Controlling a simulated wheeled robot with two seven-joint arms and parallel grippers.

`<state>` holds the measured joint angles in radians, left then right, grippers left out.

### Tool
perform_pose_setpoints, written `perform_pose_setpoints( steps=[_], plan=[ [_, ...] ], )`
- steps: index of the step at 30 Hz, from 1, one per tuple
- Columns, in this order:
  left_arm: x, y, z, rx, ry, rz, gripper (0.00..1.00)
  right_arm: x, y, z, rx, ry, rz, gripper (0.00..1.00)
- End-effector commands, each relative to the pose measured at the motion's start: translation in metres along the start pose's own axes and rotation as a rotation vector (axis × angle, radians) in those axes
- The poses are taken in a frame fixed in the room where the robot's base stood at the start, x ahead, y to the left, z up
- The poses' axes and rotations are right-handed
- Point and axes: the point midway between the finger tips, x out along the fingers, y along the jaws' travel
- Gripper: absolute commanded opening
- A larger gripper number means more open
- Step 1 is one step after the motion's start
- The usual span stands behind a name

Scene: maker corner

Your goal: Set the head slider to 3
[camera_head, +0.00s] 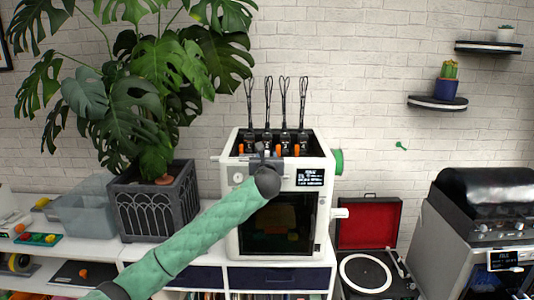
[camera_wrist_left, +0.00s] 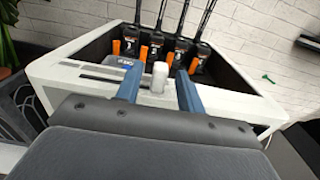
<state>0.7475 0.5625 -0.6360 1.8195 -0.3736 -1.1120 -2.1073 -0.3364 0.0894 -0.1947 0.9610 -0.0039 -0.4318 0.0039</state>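The white, box-shaped 3D printer (camera_head: 327,215) stands on the white cabinet. Numbered black tool heads with orange tabs (camera_head: 284,142) sit in a row inside its open top; they also show in the wrist view (camera_wrist_left: 156,42). A white knob (camera_wrist_left: 159,76), seemingly the head slider, stands by a dark slot at the printer's front top edge. My left gripper (camera_head: 264,157) is over that edge. In the wrist view its two blue fingers (camera_wrist_left: 157,84) are apart, one on each side of the knob, with visible gaps. The slider's number cannot be read. My right gripper is out of view.
A large potted plant (camera_head: 151,205) stands left of the printer. A green spool (camera_head: 338,162) and a white peg (camera_head: 340,213) stick out on its right side. An open red record player (camera_head: 369,225) is further right. Black cables rise from the tool heads.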

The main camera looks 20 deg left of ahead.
Motion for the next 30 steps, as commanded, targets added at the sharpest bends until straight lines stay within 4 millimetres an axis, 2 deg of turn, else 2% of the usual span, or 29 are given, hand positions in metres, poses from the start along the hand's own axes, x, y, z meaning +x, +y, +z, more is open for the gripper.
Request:
perform_pose_setpoints(
  steps=[4,13,19,26,30],
  plan=[
    [0.008,0.000,0.000,-0.001,0.001,0.000,0.38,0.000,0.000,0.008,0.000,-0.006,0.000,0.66],
    [0.009,0.000,-0.001,-0.001,0.001,0.000,0.38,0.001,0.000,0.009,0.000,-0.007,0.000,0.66],
    [0.009,0.000,-0.001,-0.001,0.001,0.000,0.00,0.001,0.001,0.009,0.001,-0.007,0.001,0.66],
    [0.009,0.001,0.000,-0.001,0.001,0.000,0.00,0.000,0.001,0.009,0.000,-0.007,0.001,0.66],
    [0.009,0.011,0.001,0.001,0.000,0.001,0.00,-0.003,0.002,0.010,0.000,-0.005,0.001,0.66]
  ],
)
